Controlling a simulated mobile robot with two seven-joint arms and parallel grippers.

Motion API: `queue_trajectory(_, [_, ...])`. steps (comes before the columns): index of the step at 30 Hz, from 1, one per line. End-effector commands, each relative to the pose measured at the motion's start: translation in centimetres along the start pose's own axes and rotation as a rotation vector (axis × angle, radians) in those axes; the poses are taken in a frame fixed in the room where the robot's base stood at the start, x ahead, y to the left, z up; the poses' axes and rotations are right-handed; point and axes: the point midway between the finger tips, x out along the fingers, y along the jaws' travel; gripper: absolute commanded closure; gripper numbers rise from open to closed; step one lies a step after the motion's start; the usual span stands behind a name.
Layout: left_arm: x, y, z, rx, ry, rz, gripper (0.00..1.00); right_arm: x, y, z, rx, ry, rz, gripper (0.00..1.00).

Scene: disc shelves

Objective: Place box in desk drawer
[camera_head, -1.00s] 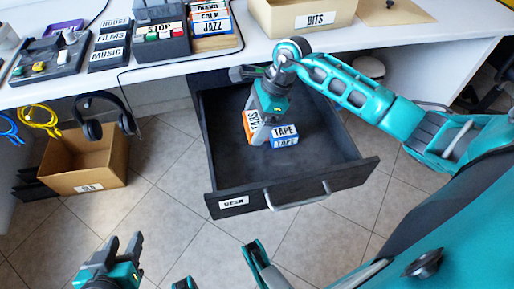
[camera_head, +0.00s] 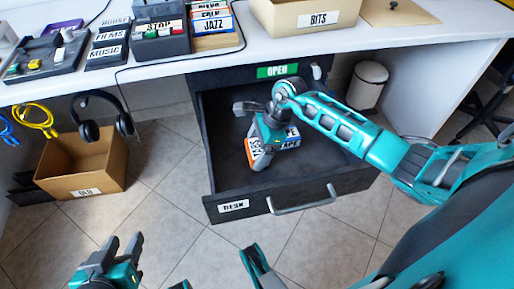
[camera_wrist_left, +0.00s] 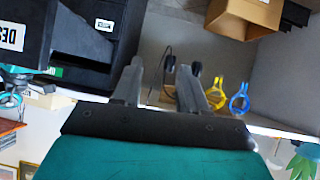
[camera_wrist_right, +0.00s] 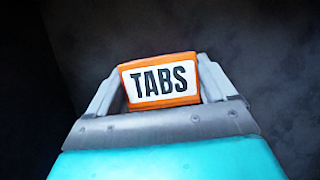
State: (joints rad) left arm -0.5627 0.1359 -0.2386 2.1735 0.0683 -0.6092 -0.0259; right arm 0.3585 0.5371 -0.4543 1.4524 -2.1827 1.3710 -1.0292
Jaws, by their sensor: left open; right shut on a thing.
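The open desk drawer (camera_head: 345,183) is dark and labelled DESK on its front. My right gripper (camera_head: 258,140) reaches down inside it. It is shut on an orange box (camera_head: 259,158) with a white label, which reads TABS in the right wrist view (camera_wrist_right: 162,82). I cannot tell whether the orange box touches the drawer floor. My left gripper (camera_head: 118,250) is open and empty, low at the left, outside the drawer; its two fingers show apart in the left wrist view (camera_wrist_left: 165,85).
A cardboard box labelled OLD (camera_head: 85,165) stands on the floor at left, with headphones (camera_head: 100,117) hanging above it. The desk top holds a BITS box (camera_head: 305,14) and labelled disc racks. A white bin (camera_head: 367,85) stands at right. Much of the drawer floor is clear.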

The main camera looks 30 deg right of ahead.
Motion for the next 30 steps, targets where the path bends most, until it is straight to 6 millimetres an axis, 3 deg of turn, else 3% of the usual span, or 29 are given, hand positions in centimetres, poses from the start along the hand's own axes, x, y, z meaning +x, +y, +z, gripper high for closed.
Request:
queue_trajectory(1, [0.0,0.0,-0.1,0.000,0.001,0.000,0.57,0.1,0.0,-0.1,0.000,0.001,0.001,0.47])
queue_trajectory(2, [0.0,0.0,-0.1,0.000,0.001,0.000,0.57,0.1,0.0,-0.1,0.000,0.001,0.001,0.14])
queue_trajectory(6, [0.0,0.0,-0.1,-0.001,0.002,0.000,0.57,0.1,0.0,-0.1,0.000,0.000,0.001,0.01])
queue_trajectory(14, [0.0,0.0,0.0,-0.001,0.002,0.000,0.57,0.0,0.0,0.0,0.000,0.000,0.000,0.00])
queue_trajectory(17, [-0.2,0.0,-0.3,-0.001,0.001,-0.001,0.57,-1.0,-0.1,0.1,-0.002,0.001,-0.003,0.00])
queue_trajectory(30, [-1.4,-0.5,-0.8,-0.005,-0.005,-0.023,0.57,-9.8,-0.1,0.1,-0.002,0.003,-0.003,0.00])
